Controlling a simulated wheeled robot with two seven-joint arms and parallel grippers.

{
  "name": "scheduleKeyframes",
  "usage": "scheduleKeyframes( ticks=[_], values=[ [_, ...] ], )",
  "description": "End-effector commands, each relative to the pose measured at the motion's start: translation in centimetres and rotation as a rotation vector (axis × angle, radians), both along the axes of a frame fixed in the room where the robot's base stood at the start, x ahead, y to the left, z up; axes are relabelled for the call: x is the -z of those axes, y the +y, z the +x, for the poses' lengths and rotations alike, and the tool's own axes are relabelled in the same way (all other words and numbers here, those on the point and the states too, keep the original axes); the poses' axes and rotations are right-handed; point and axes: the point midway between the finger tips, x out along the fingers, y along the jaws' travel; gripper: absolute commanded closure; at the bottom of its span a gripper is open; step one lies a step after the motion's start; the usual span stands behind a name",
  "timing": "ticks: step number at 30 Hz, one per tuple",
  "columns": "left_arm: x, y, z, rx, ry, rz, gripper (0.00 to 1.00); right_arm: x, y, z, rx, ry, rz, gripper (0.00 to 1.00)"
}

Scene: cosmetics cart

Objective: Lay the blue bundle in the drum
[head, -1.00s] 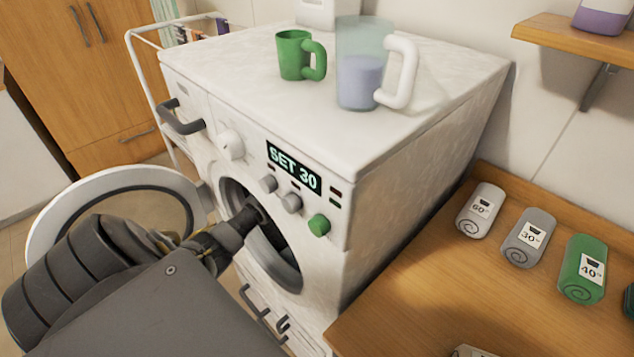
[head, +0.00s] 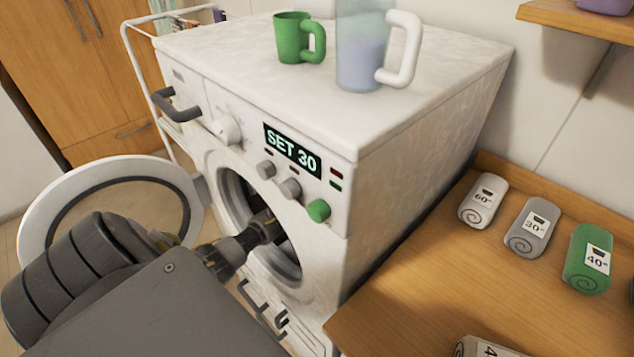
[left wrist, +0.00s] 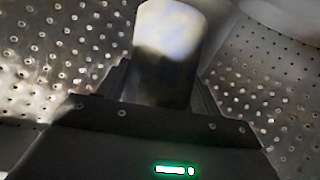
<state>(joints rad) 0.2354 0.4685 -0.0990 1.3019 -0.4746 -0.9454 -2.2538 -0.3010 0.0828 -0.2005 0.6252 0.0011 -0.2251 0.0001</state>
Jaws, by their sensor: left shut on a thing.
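My left gripper (head: 272,226) reaches through the round door opening of the washing machine; its fingers are dark against the drum. In the left wrist view my left gripper (left wrist: 165,88) is shut on a rolled bundle (left wrist: 168,35). The bundle looks pale and faintly bluish at its lit end and dark nearer the jaws. The perforated metal wall of the drum (left wrist: 65,45) surrounds it on both sides. I cannot tell whether the bundle touches the drum. In the head view the bundle is hidden inside the machine. My right gripper is not in view.
The round door (head: 85,185) stands open to the left. The display reads SET 30. A green mug (head: 292,38) and a jug (head: 360,60) stand on top of the machine. White, grey (head: 532,228) and green bundles lie on the wooden counter (head: 425,275) at right.

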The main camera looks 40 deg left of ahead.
Motion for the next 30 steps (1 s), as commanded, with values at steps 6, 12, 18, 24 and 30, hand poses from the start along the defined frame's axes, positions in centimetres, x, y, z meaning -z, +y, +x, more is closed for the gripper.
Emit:
scheduleKeyframes(
  ticks=[6,12,18,24,30],
  values=[
    [0.1,0.0,0.0,0.001,-0.001,0.0,0.67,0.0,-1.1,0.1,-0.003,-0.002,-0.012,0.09],
    [0.4,0.0,0.0,0.002,0.0,0.001,0.32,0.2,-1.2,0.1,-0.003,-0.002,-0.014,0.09],
    [0.4,0.0,0.0,0.001,0.0,0.0,0.13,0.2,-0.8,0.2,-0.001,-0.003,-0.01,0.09],
    [0.3,0.0,0.0,0.001,0.0,0.0,0.13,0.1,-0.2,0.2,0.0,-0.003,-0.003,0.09],
    [-1.5,-0.2,-0.6,0.004,-0.003,0.001,0.13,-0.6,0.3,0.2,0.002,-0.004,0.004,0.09]
  ],
)
